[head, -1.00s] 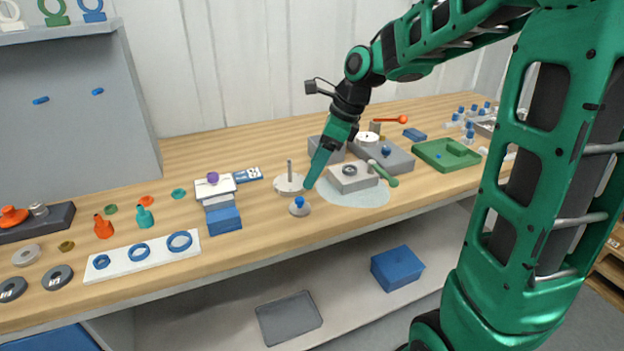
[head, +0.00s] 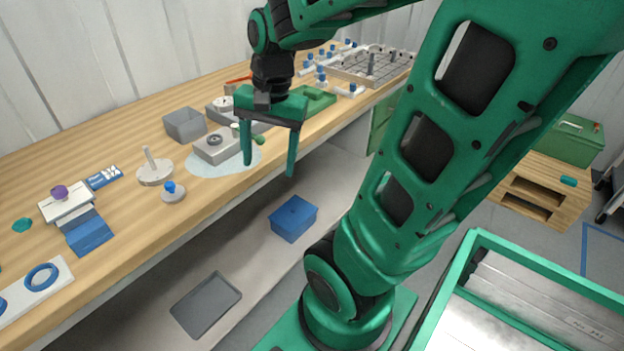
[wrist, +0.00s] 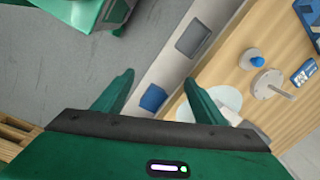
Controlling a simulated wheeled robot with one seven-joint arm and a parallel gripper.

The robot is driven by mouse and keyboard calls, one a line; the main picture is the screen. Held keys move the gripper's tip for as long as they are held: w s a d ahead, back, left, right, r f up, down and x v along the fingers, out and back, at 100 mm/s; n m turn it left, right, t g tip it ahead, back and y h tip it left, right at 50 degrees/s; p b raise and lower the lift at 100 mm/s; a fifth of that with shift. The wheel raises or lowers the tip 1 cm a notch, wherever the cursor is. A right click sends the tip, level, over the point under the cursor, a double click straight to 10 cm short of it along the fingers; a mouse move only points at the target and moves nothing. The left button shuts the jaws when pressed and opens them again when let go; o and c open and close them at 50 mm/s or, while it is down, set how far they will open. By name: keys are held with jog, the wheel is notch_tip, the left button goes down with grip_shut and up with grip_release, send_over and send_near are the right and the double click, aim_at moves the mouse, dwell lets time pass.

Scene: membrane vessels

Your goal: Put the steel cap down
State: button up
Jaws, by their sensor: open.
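A round grey metal disc with a blue knob (head: 173,192) sits flat on the wooden bench near its front edge; it looks like the steel cap. It also shows in the wrist view (wrist: 252,59). My gripper (head: 269,168) is open and empty, fingers pointing down, off the bench's front edge and to the right of the disc, clear of it. In the wrist view my two fingers (wrist: 158,78) are spread with nothing between them.
A grey disc with an upright pin (head: 155,172) stands just behind the cap. A grey block (head: 215,150) on a pale blue mat (head: 238,163) lies to the right. A blue block (head: 90,237) is to the left. Below are a blue box (head: 293,218) and a grey tray (head: 205,305).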

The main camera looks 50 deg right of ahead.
jog(key=s+d+f+n+g, duration=0.1)
jog(key=s+d+f+n, duration=0.1)
jog(key=s+n, duration=0.4)
jog(key=s, duration=0.5)
jog(key=shift+d+h, duration=0.15)
jog(key=shift+h, duration=0.15)
jog(key=shift+w+f, duration=0.25)
jog(key=shift+w, duration=0.35)
